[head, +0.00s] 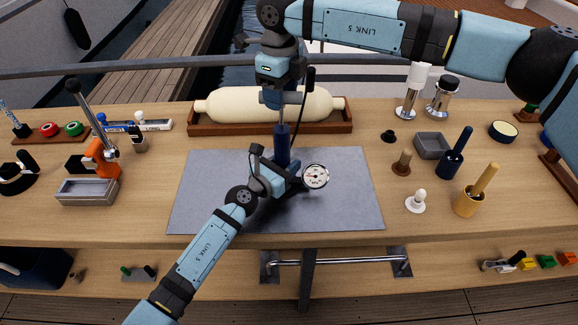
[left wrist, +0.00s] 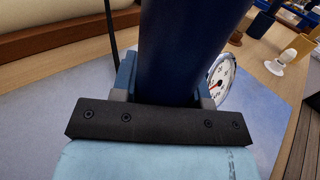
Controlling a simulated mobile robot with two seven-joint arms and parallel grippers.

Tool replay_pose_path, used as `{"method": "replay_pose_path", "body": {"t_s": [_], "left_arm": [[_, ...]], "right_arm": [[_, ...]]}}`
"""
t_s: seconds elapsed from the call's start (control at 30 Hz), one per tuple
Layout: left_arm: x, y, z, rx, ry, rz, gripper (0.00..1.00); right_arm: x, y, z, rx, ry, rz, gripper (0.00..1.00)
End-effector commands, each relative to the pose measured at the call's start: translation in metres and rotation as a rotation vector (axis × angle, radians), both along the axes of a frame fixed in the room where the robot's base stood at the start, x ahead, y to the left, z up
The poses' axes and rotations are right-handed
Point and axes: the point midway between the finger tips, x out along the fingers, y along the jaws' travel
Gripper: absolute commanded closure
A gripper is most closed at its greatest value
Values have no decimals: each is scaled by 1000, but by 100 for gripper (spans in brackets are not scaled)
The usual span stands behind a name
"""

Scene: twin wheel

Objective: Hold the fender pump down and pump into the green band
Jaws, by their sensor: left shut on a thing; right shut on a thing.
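The dark blue fender pump (head: 282,144) stands upright on the grey mat (head: 350,205). My left gripper (head: 284,174) is shut around its lower barrel; in the left wrist view the barrel (left wrist: 190,45) fills the space between the fingers. My right gripper (head: 281,92) is above, shut on the pump's grey handle (head: 268,98), with a length of thin rod showing between handle and barrel. The round white gauge (head: 316,176) is beside the barrel on the right and partly shows in the left wrist view (left wrist: 222,80). Its needle is red; I cannot make out the green band.
The cream fender (head: 225,105) lies in a wooden cradle (head: 205,129) behind the pump. A black hose (head: 308,85) hangs by my right gripper. An orange lever press (head: 100,158) is at left; cups and mallets (head: 468,203) are at right. The mat's sides are clear.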

Motion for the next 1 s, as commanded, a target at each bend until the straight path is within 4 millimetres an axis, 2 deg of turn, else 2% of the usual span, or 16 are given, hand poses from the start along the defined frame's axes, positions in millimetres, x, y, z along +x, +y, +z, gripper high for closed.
{"method": "replay_pose_path", "body": {"t_s": [0.6, 0.77, 1.0], "left_arm": [[0, 1, -3, 3, 4, 1, 87], [0, 1, -3, 3, 4, 1, 87], [-1, 1, -3, 3, 3, 0, 87]], "right_arm": [[0, 0, 38, 1, -2, -2, 72], [0, 0, 35, 1, 0, -2, 72], [0, 0, 20, 0, 2, -2, 72]]}}
